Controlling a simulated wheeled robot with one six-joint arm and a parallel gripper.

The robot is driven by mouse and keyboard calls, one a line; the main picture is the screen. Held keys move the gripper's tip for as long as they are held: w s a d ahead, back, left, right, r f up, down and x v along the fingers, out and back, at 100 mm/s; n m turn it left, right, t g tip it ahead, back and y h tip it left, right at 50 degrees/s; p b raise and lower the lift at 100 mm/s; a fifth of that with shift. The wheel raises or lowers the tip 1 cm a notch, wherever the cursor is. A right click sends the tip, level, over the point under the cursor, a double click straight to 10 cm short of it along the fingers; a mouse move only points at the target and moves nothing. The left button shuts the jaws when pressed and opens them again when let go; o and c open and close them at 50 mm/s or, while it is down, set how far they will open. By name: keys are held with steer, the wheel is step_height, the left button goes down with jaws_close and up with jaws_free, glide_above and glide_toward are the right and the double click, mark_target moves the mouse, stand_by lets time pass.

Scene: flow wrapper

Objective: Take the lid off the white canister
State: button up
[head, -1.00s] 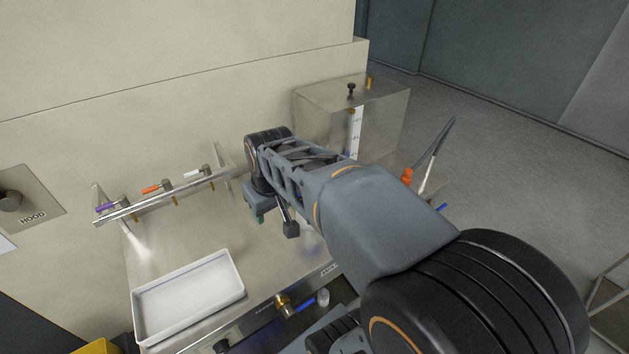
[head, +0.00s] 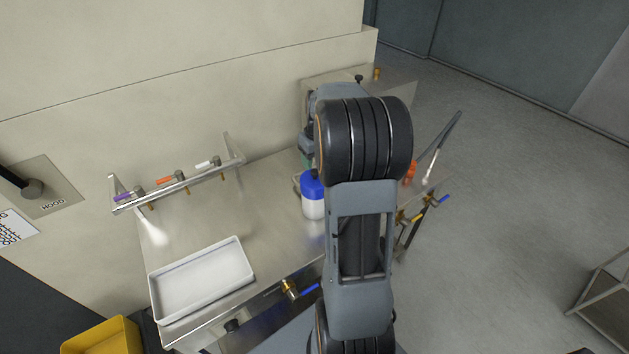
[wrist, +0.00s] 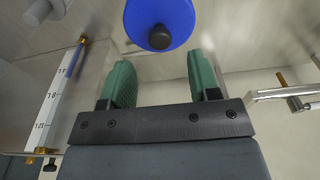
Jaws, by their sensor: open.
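The white canister (head: 313,207) stands upright on the steel bench, with its blue lid (head: 312,184) on it. In the wrist view the round blue lid (wrist: 150,12) shows at the top, cut off by the frame edge, with a dark knob (wrist: 160,37) on it. My gripper (wrist: 160,66) is open and empty. Its two green fingers point toward the lid, and the knob lies just beyond the gap between the fingertips, apart from them. In the head view my arm hides most of the gripper and part of the canister's right side.
A white tray (head: 158,307) lies at the bench's front left. A rail with coloured-handled taps (head: 180,188) runs along the back left. A steel tank (head: 398,92) stands behind my arm; its scale (wrist: 52,100) shows in the wrist view.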

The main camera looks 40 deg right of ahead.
mark_target(315, 171)
steer(key=shift+w+f+p, duration=0.2)
steer(key=shift+f+p, duration=0.15)
steer(key=shift+f, duration=1.2)
steer(key=shift+w+f+p, duration=0.15)
steer(key=shift+f+p, duration=0.15)
steer(key=shift+f, duration=1.2)
steer(key=c, duration=1)
steer(key=shift+r, duration=0.1)
steer(key=shift+c, duration=0.2)
